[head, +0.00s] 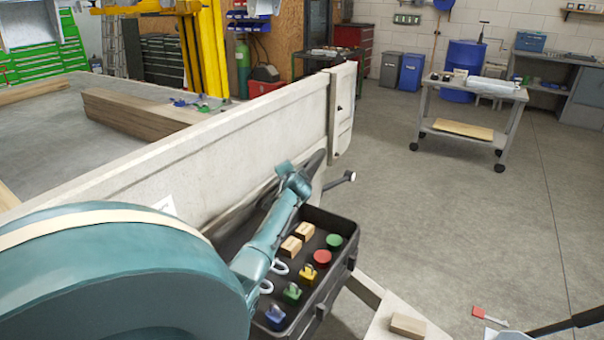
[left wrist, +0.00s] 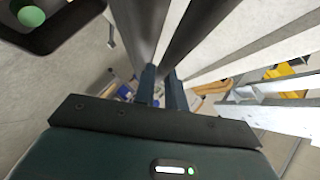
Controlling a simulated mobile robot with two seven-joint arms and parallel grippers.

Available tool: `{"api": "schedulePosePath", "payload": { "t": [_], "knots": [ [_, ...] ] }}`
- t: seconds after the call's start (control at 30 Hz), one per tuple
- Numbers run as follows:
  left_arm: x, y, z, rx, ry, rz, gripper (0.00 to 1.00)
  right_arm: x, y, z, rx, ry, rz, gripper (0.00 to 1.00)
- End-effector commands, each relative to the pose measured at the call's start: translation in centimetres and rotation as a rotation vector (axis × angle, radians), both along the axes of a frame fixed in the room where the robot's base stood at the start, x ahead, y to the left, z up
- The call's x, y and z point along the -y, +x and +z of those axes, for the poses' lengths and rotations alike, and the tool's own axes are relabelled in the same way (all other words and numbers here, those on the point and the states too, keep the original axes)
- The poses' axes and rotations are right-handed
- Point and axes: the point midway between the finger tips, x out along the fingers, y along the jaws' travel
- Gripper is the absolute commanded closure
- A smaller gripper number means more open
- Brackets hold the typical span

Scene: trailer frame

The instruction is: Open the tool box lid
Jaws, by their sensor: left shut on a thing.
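The black tool box (head: 345,262) stands open beside the trailer's side wall, with its contents in plain sight. Its dark lid (head: 262,205) is raised and leans up near the wall, partly hidden behind my left arm. My left gripper (head: 288,168) is at the upper edge of the lid, shut on it. In the left wrist view the two fingers (left wrist: 163,88) are close together, with the dark lid (left wrist: 145,25) running up from them. The exact contact is hard to see.
The box holds wooden blocks (head: 291,247), a green knob (head: 334,241), a red knob (head: 322,257) and several small coloured parts. The pale trailer wall (head: 235,150) stands close behind the lid. A grey cart (head: 470,93) stands farther off on open floor.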

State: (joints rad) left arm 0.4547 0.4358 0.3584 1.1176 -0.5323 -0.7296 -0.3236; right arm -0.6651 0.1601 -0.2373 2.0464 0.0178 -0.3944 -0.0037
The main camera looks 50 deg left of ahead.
Motion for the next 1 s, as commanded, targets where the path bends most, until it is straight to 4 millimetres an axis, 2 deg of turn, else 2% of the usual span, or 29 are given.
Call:
{"api": "schedulePosePath", "payload": {
  "t": [0.03,0.2,0.63,0.67,0.7,0.9,1.0],
  "knots": [
    [-0.56,-0.13,0.60,0.001,0.004,0.000,1.00,0.11,-0.03,0.22,-0.005,-0.001,-0.003,0.64],
    [-1.35,-0.34,0.79,0.003,0.003,-0.001,1.00,0.30,-0.08,0.23,-0.009,-0.005,-0.008,0.64],
    [-1.51,-0.41,0.72,0.001,0.003,-0.002,1.00,0.41,-0.10,0.13,-0.012,-0.007,-0.009,0.64],
    [-1.51,-0.41,0.72,0.001,0.003,-0.002,0.85,0.41,-0.09,0.11,-0.012,-0.007,-0.009,0.64],
    [-1.50,-0.40,0.71,0.001,0.002,-0.002,0.82,0.41,-0.09,0.11,-0.012,-0.007,-0.009,0.64],
    [-1.48,-0.42,0.64,0.000,0.001,-0.001,0.66,0.39,-0.09,0.11,-0.012,-0.006,-0.010,0.64],
    [-1.47,-0.43,0.61,0.000,0.001,-0.001,0.66,0.36,-0.09,0.10,-0.012,-0.005,-0.011,0.64]
  ]
}}
